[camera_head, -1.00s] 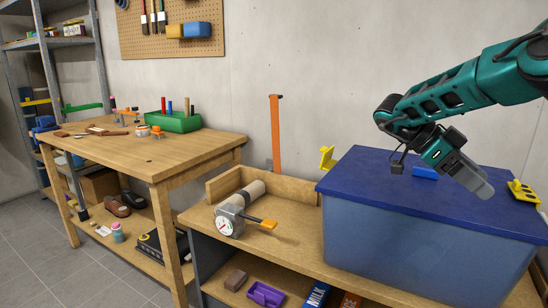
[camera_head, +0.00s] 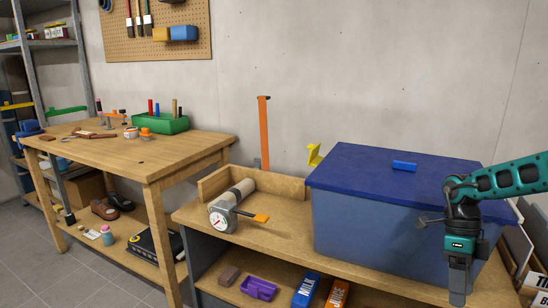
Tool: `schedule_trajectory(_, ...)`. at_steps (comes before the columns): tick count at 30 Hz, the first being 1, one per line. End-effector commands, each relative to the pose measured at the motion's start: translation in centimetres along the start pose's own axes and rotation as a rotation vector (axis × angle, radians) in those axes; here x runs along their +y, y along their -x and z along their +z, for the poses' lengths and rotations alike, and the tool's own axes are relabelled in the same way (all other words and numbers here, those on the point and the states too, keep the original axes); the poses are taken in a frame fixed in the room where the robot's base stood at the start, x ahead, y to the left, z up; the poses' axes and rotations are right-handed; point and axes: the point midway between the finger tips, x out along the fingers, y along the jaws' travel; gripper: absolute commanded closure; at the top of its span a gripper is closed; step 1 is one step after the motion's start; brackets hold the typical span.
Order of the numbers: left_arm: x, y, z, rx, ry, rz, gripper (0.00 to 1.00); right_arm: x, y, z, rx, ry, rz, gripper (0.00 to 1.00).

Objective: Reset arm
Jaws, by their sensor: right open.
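My right gripper (camera_head: 457,298) hangs pointing down at the right of the view, in front of the blue lidded bin's right front side. It is open, with nothing seen between its fingers. My right arm (camera_head: 512,177), teal and black, comes in from the right edge. The bin (camera_head: 370,228) has translucent blue walls and a dark blue lid (camera_head: 370,172) that lies shut on top, with a small blue handle. My left gripper is not in view.
A purple tray (camera_head: 259,288) and boxes lie on the shelf below. A wooden table (camera_head: 130,152) with a green tool holder (camera_head: 160,124) stands left. Floor at lower left is clear.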

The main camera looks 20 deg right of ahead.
Motion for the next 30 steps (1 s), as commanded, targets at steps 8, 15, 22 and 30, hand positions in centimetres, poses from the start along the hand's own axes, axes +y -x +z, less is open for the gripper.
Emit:
schedule_trajectory(8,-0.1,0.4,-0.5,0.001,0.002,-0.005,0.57,4.7,-9.9,3.5,-0.499,-0.34,0.401,0.36)
schedule_trajectory(15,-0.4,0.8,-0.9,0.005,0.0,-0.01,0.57,9.1,-14.0,7.5,-0.826,-0.76,0.763,0.36)
schedule_trajectory(22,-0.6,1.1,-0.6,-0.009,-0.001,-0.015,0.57,12.9,-16.6,10.8,-0.993,-1.252,1.127,0.36)
schedule_trajectory(30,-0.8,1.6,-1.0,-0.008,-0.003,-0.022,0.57,18.9,-19.5,14.1,-0.914,-1.897,1.55,0.36)
